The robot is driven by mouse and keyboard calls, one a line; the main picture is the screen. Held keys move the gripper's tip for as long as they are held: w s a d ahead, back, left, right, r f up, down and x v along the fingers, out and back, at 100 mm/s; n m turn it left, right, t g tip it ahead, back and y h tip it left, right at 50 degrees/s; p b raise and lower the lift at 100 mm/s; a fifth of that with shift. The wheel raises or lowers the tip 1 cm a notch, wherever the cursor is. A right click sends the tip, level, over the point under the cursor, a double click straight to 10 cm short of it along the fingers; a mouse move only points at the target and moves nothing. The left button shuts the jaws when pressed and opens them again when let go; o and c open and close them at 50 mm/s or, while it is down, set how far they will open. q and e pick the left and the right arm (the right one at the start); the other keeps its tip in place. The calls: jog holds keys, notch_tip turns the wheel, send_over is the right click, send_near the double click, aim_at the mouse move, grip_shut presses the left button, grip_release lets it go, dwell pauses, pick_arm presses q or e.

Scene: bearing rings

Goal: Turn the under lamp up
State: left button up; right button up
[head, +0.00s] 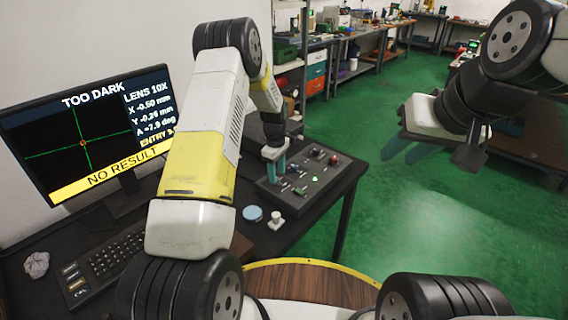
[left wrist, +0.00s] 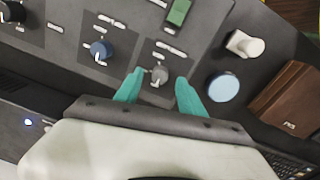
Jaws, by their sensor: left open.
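The control box (head: 328,176) stands on the black desk, with several knobs, switches and a lit green light. My left gripper (head: 273,176) points down at its near left part. In the left wrist view the teal fingers of my left gripper (left wrist: 158,90) are open, one on each side of a small grey knob (left wrist: 159,75). A gap shows between the fingers and the knob. A blue knob (left wrist: 101,50) is further left on the panel. The labels are too small to read. The monitor (head: 80,140) shows "TOO DARK" and "NO RESULT". My right gripper (head: 405,152) hangs over the green floor, away from the box.
A blue round disc (head: 253,213) and a white knob-like piece (head: 275,220) lie on the desk before the box. A keyboard (head: 105,262) and a crumpled ball (head: 36,264) are at left. A brown box (left wrist: 290,100) shows in the left wrist view. Open floor lies right.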

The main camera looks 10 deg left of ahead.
pick_arm(q)
jog(key=shift+f, duration=1.05)
jog(key=shift+c, duration=0.4)
grip_shut()
